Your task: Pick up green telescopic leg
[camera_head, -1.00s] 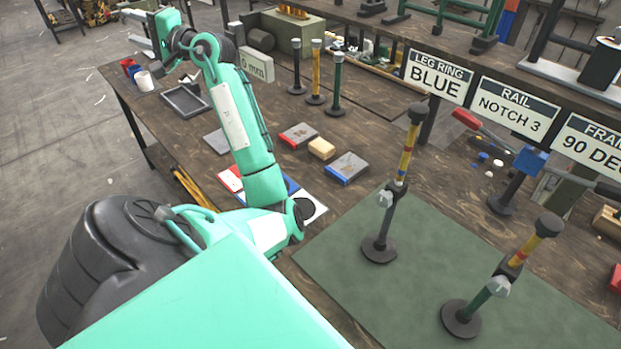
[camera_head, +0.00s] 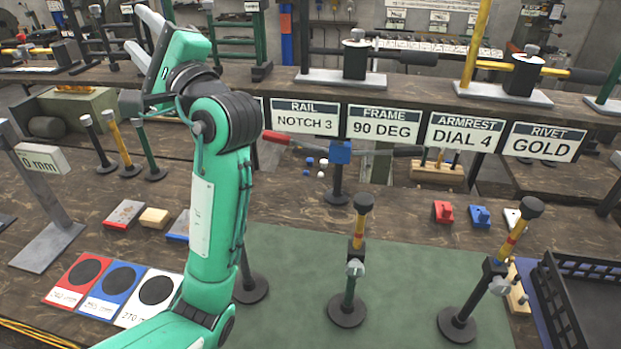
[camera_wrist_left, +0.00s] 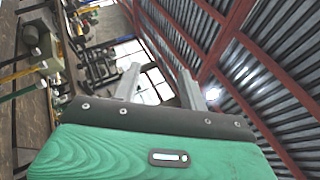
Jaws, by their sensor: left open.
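My left gripper (camera_head: 158,16) is raised at the upper left, well above the legs. In the left wrist view, its fingers (camera_wrist_left: 160,85) are apart and empty, pointing toward the roof.
Signs such as the frame sign (camera_head: 384,125) hang along the shelf edge. A grey stand with a 0 mm label (camera_head: 40,160) is at left. Coloured circle cards (camera_head: 112,290) lie in front, a dark tray (camera_head: 590,300) at right. The green mat (camera_head: 300,255) has free room.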

